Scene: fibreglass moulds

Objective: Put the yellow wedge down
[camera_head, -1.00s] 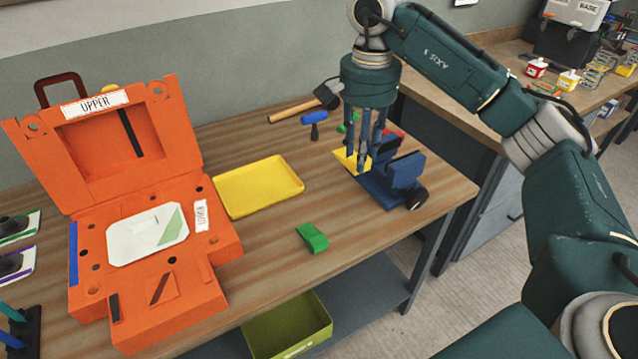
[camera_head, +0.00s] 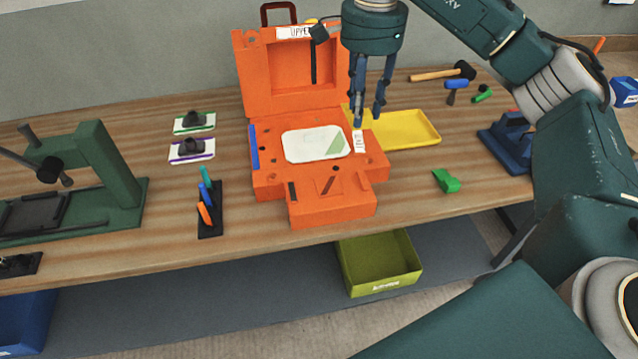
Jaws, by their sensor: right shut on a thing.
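My right gripper (camera_head: 368,117) hangs fingers down over the right rear part of the lower half of the orange mould case, near the yellow tray (camera_head: 410,130). It is shut on the yellow wedge (camera_head: 347,111), of which a small bit shows left of the fingers. The fingers hide most of the wedge, and its yellow is hard to part from the tray behind. I cannot tell its height above the case. My left gripper is out of view.
The open orange case (camera_head: 330,208) holds a white plate (camera_head: 305,145). A green block (camera_head: 447,181) lies at its right, a blue vise (camera_head: 508,140) farther right. A green press (camera_head: 105,170) and a pen holder (camera_head: 211,222) stand left. An olive bin (camera_head: 378,265) sits below.

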